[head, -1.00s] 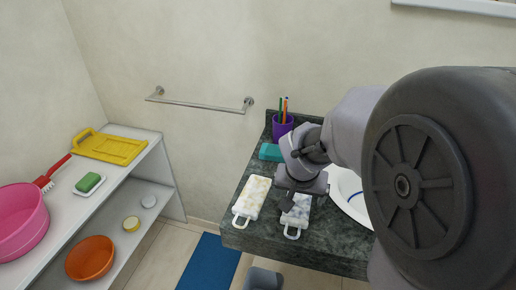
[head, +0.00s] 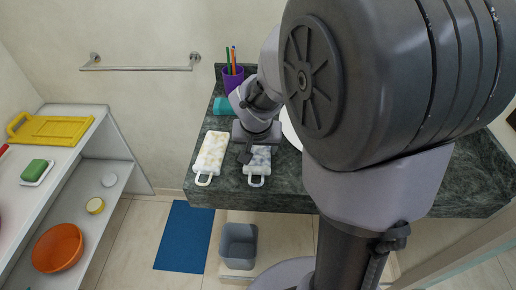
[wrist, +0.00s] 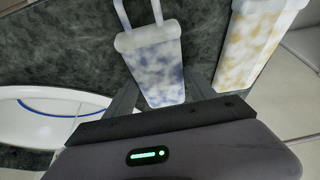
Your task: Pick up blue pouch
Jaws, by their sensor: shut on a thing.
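The blue pouch (head: 257,168) is a white pouch with blue-grey blotches and a white loop handle, at the front edge of the dark stone counter. My gripper (wrist: 162,92) is shut on its lower end, with a finger on each side. In the wrist view the pouch (wrist: 155,62) extends away from the jaws with its handle at the far end. In the head view my gripper (head: 250,150) is above the pouch's back end and partly hides it. I cannot tell whether the pouch is clear of the counter.
A yellow-blotched pouch (head: 211,152) lies close on the left. Behind are a teal box (head: 224,106) and a purple cup (head: 233,78) with pens. A white basin (wrist: 40,115) is beside my gripper. A grey bin (head: 238,246) and blue mat (head: 184,236) are on the floor.

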